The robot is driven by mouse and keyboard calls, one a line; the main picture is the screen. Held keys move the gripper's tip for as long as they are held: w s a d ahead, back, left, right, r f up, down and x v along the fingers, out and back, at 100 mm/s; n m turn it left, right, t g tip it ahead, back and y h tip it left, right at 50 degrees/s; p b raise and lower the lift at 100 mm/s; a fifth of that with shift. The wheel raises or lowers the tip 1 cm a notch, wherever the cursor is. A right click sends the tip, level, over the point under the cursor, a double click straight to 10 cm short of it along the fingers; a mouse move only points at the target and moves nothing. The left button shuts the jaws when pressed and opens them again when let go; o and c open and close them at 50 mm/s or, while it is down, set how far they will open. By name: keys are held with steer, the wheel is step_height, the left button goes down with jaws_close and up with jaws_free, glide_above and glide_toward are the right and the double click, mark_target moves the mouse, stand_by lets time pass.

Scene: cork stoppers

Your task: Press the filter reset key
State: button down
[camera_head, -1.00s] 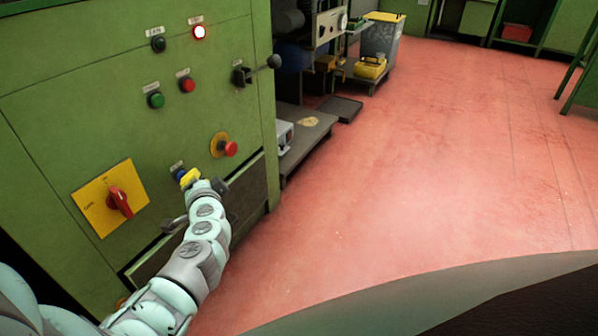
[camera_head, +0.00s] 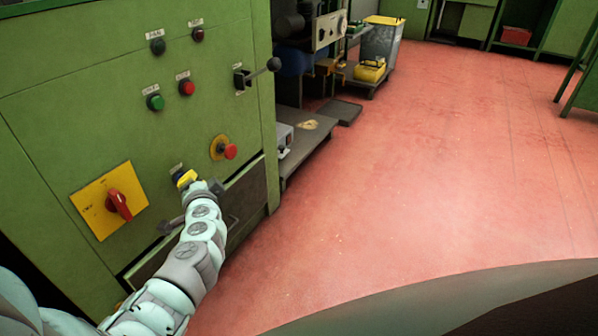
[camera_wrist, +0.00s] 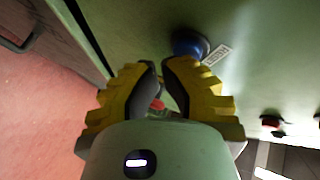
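A blue round key (camera_wrist: 188,46) with a white label beside it sits on the green panel, just beyond my fingertips in the wrist view. My gripper (camera_head: 187,179) is at the lower part of the panel. In the wrist view my gripper (camera_wrist: 160,66) has its fingertips close together with nothing held between them. The right finger overlaps the key's lower edge, and I cannot tell whether they touch. A red lamp (camera_head: 198,34) at the top is dark.
A red mushroom button (camera_head: 230,151) stands right of my gripper, a red rotary switch (camera_head: 118,203) on a yellow plate to the left. Green (camera_head: 155,102) and red (camera_head: 187,88) buttons and a lever (camera_head: 258,71) are above. The red floor (camera_head: 400,190) is open.

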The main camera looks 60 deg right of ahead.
steer(key=shift+s, duration=0.8)
steer(key=s+b, duration=0.1)
steer(key=s, duration=0.4)
steer(key=shift+d+b, duration=0.2)
steer(key=shift+b, duration=0.15)
stand_by(0.6)
